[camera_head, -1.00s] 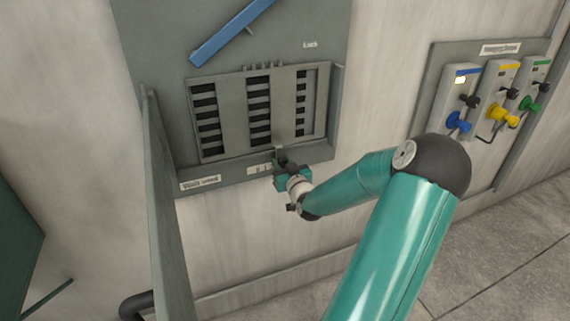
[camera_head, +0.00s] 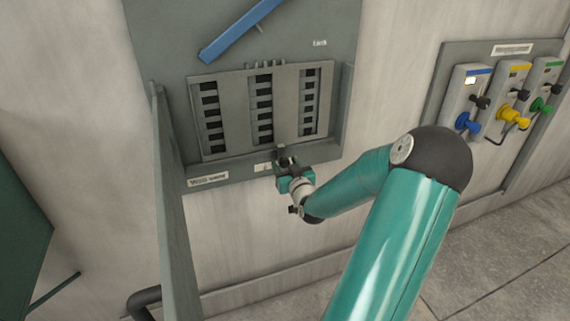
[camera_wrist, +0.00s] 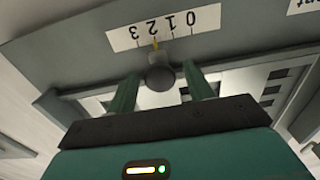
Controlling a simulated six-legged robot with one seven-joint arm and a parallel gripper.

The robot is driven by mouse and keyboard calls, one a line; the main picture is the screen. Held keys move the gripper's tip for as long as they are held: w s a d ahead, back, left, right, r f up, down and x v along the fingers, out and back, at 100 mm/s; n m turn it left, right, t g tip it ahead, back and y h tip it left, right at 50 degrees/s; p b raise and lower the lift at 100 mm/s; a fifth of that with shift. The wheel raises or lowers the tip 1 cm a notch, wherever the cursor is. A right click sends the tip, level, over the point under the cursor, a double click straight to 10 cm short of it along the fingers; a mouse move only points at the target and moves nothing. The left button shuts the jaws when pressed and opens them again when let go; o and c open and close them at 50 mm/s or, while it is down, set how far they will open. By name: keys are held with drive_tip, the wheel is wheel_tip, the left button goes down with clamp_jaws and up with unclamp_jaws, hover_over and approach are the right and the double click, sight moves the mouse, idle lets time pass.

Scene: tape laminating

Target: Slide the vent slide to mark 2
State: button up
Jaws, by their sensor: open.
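The grey vent slide (camera_head: 237,112) covers parts of the slotted opening in the wall panel in the head view. Its dark round knob (camera_wrist: 160,76) shows in the wrist view with a yellow pointer (camera_wrist: 155,43) above it. The white scale strip (camera_wrist: 163,27) carries marks 0 to 3 and appears upside down. The pointer stands at or very near mark 2. My gripper (camera_head: 285,156) is at the slide's lower edge. In the wrist view its green fingers (camera_wrist: 160,88) are open, one on each side of the knob, with visible gaps. The knob is mostly hidden in the head view.
A blue bar (camera_head: 238,32) slants across the panel above the vent. A grey upright plate (camera_head: 172,200) stands out at the panel's left. Three units with blue, yellow and green knobs (camera_head: 513,117) are on the wall at right. The floor at lower right is clear.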

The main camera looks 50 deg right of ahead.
drive_tip(key=v, duration=1.2)
drive_tip(key=shift+s+a, duration=0.2)
drive_tip(key=shift+s, duration=0.15)
drive_tip(key=shift+f, duration=0.1)
